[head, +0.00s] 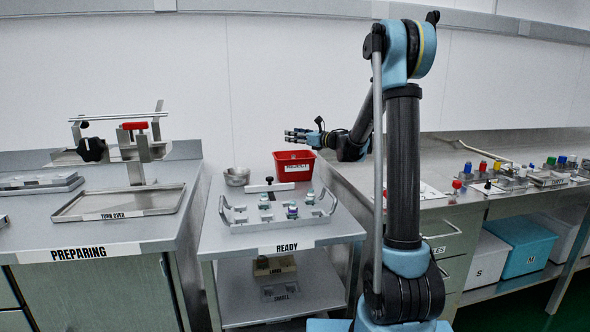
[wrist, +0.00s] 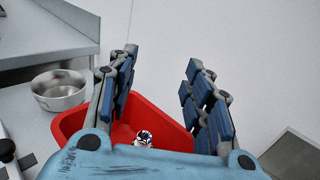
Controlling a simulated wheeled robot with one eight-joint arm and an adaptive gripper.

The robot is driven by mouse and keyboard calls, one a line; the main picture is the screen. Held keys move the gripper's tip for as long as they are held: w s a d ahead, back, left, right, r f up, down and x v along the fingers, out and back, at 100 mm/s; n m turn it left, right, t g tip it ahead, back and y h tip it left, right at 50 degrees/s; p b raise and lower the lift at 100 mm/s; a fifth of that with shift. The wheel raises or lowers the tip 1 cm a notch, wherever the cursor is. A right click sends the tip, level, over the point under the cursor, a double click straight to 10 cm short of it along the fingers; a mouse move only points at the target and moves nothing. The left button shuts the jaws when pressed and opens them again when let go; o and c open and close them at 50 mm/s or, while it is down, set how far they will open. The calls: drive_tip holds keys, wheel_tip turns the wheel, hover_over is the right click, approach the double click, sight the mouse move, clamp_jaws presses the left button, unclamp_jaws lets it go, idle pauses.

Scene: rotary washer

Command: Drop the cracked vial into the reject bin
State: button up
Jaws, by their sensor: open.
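The red reject bin (head: 282,160) stands at the back of the READY table in the head view, with a white label on its front. My gripper (head: 298,136) is above it, fingers pointing left. In the wrist view my gripper (wrist: 161,82) is open, with nothing between its fingers. The bin (wrist: 172,128) lies below the fingers there. A small vial (wrist: 145,138) with a white, dark and red top shows inside the bin, partly hidden by the gripper's body. I cannot see a crack on it.
A metal bowl (head: 237,177) stands left of the bin and also shows in the wrist view (wrist: 60,92). A metal rack (head: 240,224) with several vials is at the front of the READY table. The PREPARING bench (head: 120,235) is left; a cluttered counter (head: 400,170) is right.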

drive_tip(key=v, duration=1.1)
drive_tip(key=shift+d, duration=0.15)
